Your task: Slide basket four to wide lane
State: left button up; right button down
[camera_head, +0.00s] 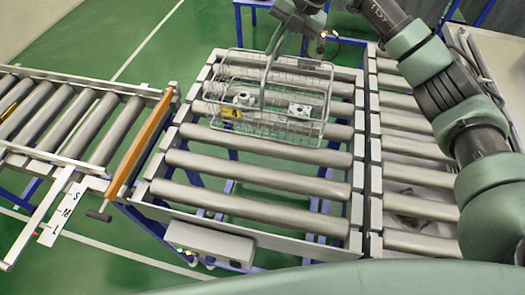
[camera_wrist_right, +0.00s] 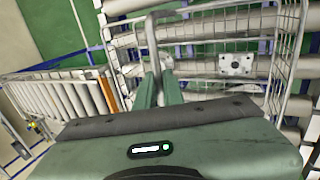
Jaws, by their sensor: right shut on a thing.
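The wire basket (camera_head: 313,126), with a yellow tag (camera_head: 231,113) that seems to read 4, sits on the rollers of the middle conveyor (camera_head: 255,175), toward its far end. Metal parts (camera_head: 299,110) lie inside it. My right gripper (camera_head: 279,40) comes from the top and is shut on the basket's handle. In the right wrist view the green fingers (camera_wrist_right: 158,88) close at the grey handle (camera_wrist_right: 152,38), with the basket's wire wall (camera_wrist_right: 275,65) around and beyond. My left gripper is not in view.
A roller lane (camera_head: 400,180) adjoins on the right. Another roller conveyor (camera_head: 60,115) stands at left, with an orange bar (camera_head: 140,143) at its end beside the middle conveyor. The near rollers of the middle conveyor are clear. A grey box (camera_head: 210,243) hangs at its near edge.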

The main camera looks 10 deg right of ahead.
jog(key=shift+w+d+r+p, duration=0.1)
jog(key=shift+w+d+p, duration=0.3)
jog(key=shift+w, duration=0.5)
jog(key=shift+w+d+p, duration=0.35)
jog(key=shift+w+p, duration=0.05)
jog(key=shift+w, duration=0.5)
jog(key=shift+w+d+r+p, duration=0.1)
jog(key=shift+w+d+p, duration=0.3)
jog(key=shift+w, duration=0.5)
jog(key=shift+w+d+f, duration=0.2)
jog(key=shift+w+d, duration=0.1)
jog(key=shift+w, duration=0.3)
jog(key=c, duration=1.5)
grip_release()
jog(key=shift+o, duration=0.2)
